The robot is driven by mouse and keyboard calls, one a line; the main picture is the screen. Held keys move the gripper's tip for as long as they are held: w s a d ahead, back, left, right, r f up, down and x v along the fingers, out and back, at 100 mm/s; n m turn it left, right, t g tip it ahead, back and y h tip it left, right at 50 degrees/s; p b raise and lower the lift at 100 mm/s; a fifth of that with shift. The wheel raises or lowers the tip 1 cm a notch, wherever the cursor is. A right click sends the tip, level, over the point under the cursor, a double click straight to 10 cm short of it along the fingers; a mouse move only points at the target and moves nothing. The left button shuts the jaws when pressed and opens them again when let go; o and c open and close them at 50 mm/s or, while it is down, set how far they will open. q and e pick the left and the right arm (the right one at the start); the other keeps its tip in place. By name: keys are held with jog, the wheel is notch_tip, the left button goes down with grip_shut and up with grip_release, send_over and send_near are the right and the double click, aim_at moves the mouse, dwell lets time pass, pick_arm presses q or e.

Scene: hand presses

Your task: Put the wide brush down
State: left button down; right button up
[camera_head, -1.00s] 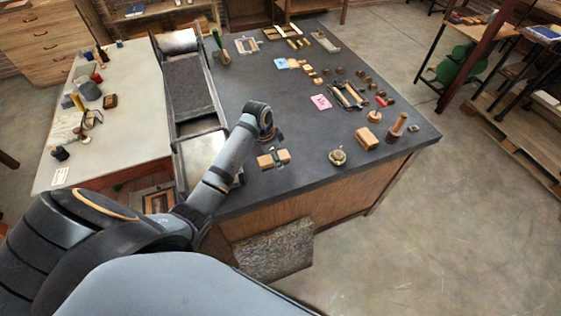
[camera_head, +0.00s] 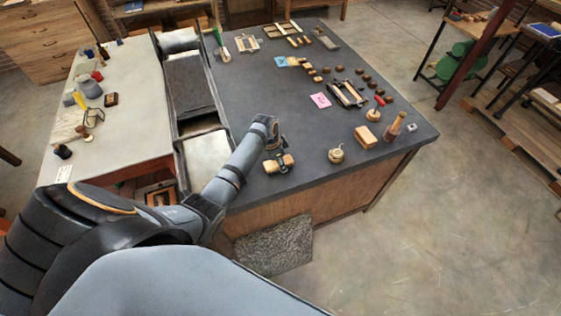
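My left arm reaches over the dark bench top from the lower left. My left gripper (camera_head: 279,162) points down near the bench's front edge. It appears shut across the middle of a light wooden piece, which I take to be the wide brush (camera_head: 270,167). The brush shows on both sides of the fingers, and its middle is hidden by them. It is low over the bench top (camera_head: 310,185); I cannot tell whether it touches. My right gripper is not in view.
Right of the brush stand a small round brass-like pot (camera_head: 336,155), a wooden block (camera_head: 366,137) and a wooden-handled tool (camera_head: 394,127). A pink card (camera_head: 320,100) lies farther back. A press bed (camera_head: 205,155) is on the left. The bench around the brush is clear.

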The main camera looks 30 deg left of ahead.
aim_at(274, 163)
pick_arm(q)
jog(key=c, duration=0.8)
grip_release()
jog(key=shift+r, duration=0.15)
jog(key=shift+a+r, duration=0.1)
jog(key=shift+r, duration=0.3)
jog(key=b+v, duration=0.1)
jog(key=v, duration=1)
jog(key=shift+b, duration=0.35)
